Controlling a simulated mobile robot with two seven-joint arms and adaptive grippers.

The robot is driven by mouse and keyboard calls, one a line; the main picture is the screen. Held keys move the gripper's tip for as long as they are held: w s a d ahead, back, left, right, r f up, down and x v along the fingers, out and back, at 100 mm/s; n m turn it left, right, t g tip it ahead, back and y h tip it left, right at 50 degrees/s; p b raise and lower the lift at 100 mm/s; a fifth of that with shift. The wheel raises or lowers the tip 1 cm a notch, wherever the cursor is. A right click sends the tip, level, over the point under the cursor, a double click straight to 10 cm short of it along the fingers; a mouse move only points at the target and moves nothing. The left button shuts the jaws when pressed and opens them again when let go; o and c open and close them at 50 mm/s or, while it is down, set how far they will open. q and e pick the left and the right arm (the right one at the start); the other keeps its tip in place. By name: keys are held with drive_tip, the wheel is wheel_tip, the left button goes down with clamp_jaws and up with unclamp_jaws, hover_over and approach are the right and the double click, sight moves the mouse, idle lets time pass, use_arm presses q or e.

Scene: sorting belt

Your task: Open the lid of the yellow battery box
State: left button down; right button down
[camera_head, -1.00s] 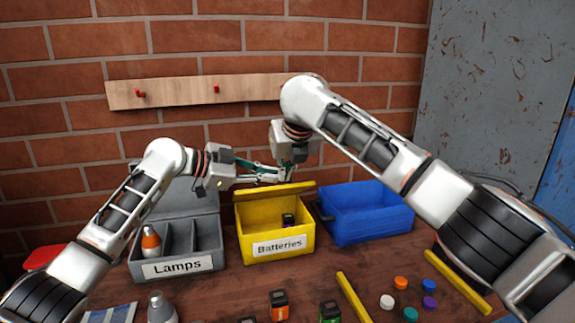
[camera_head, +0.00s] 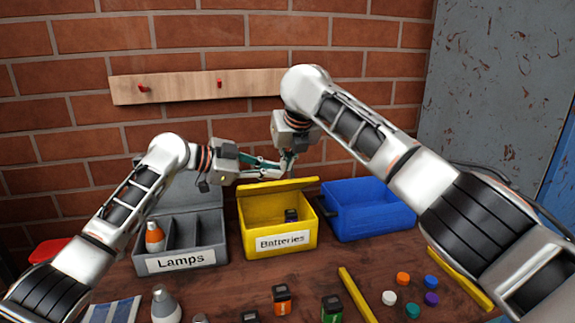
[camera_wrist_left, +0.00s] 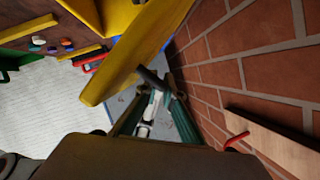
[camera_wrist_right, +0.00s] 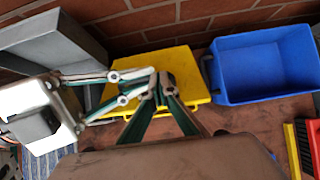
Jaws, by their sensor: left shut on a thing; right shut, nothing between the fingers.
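The yellow battery box (camera_head: 262,242), labelled Batteries, stands in the middle of the table. Its lid (camera_head: 278,187) is raised at the back, and the front of the inside shows. A dark battery (camera_head: 291,215) is inside. The lid's broad face shows in the right wrist view (camera_wrist_right: 190,62) and the left wrist view (camera_wrist_left: 125,60). My right gripper (camera_wrist_right: 160,82) is shut and empty above the lid. The two grippers' fingertips overlap in view; I cannot tell what touches.
A grey Lamps bin (camera_head: 180,262) holding a lamp stands left of the box. A blue bin (camera_head: 370,222) stands close on the right. Batteries, coloured caps and yellow bars lie in front. A brick wall (camera_head: 60,150) with a wooden peg rail (camera_head: 195,87) is behind.

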use_arm(q)
drive_tip(key=shift+f, duration=0.15)
drive_tip(key=c, duration=2.4)
unclamp_jaws()
drive_tip(key=shift+c, duration=0.2)
